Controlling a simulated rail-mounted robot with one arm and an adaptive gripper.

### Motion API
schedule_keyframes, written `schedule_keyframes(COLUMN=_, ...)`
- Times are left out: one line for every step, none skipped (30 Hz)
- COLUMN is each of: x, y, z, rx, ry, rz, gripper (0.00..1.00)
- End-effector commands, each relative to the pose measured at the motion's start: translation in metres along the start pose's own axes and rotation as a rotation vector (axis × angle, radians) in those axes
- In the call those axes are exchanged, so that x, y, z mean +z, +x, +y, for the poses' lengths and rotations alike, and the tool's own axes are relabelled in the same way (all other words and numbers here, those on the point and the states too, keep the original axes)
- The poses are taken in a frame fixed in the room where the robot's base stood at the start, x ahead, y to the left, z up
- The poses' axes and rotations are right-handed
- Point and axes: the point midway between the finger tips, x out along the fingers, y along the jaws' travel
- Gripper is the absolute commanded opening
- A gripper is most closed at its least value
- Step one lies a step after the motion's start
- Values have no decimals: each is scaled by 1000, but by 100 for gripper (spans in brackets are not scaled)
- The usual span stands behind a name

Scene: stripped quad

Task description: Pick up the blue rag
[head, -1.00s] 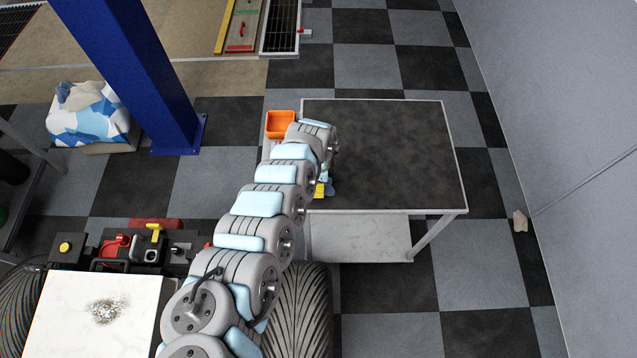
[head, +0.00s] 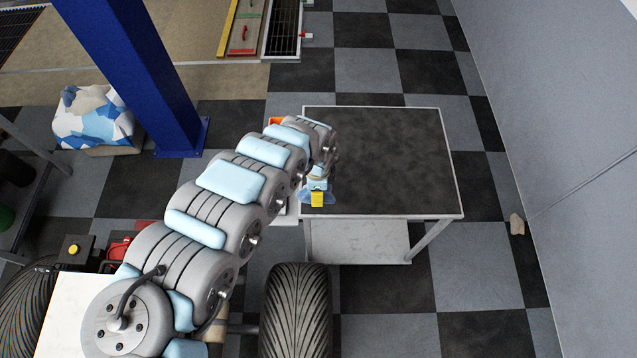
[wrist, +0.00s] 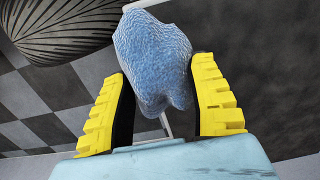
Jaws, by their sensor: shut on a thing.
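The blue rag (wrist: 153,55) is a crumpled, textured cloth between the two yellow fingers of my gripper (wrist: 162,85) in the wrist view. My gripper is shut on it, and the rag bulges out past the fingertips. In the head view my gripper (head: 317,199) is over the near left corner of the dark-topped table. A little of the blue rag (head: 304,197) shows beside the yellow fingers there. I cannot tell from these frames how far the rag is above the tabletop.
The table (head: 390,160) has a bare dark top and a pale lower shelf (head: 358,241). An orange bin (head: 275,121) is mostly hidden behind my arm. A large tyre (head: 297,310) stands in front of the table. A blue post (head: 140,80) rises at the left.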

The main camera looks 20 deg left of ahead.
Motion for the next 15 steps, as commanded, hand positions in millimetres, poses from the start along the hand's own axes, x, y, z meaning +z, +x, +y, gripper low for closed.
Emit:
schedule_keyframes(x=1, y=-8, z=6, rx=6, ry=4, rz=-4, gripper=31)
schedule_keyframes(x=-1, y=-9, z=8, rx=4, ry=6, rz=-1, gripper=30)
schedule_keyframes(x=0, y=-11, z=12, rx=4, ry=6, rz=-2, gripper=22)
schedule_keyframes(x=1, y=-12, z=15, rx=6, ry=6, rz=-3, gripper=22)
schedule_keyframes(x=2, y=-13, z=17, rx=6, ry=6, rz=-4, gripper=22)
schedule_keyframes(x=2, y=-16, z=20, rx=2, ry=4, rz=-3, gripper=22)
schedule_keyframes(x=3, y=-17, z=22, rx=2, ry=2, rz=-4, gripper=22)
schedule_keyframes(x=4, y=-18, z=26, rx=4, ry=2, rz=-4, gripper=22)
schedule_keyframes(x=3, y=-20, z=32, rx=5, ry=3, rz=-2, gripper=22)
schedule_keyframes(x=2, y=-22, z=35, rx=4, ry=3, rz=-1, gripper=22)
schedule_keyframes(x=3, y=-24, z=38, rx=4, ry=3, rz=-1, gripper=22)
schedule_keyframes(x=4, y=-26, z=42, rx=4, ry=2, rz=-3, gripper=22)
schedule_keyframes(x=6, y=-28, z=46, rx=2, ry=1, rz=-5, gripper=22)
schedule_keyframes(x=6, y=-29, z=49, rx=2, ry=0, rz=-4, gripper=22)
schedule_keyframes(x=6, y=-32, z=54, rx=3, ry=1, rz=-2, gripper=22)
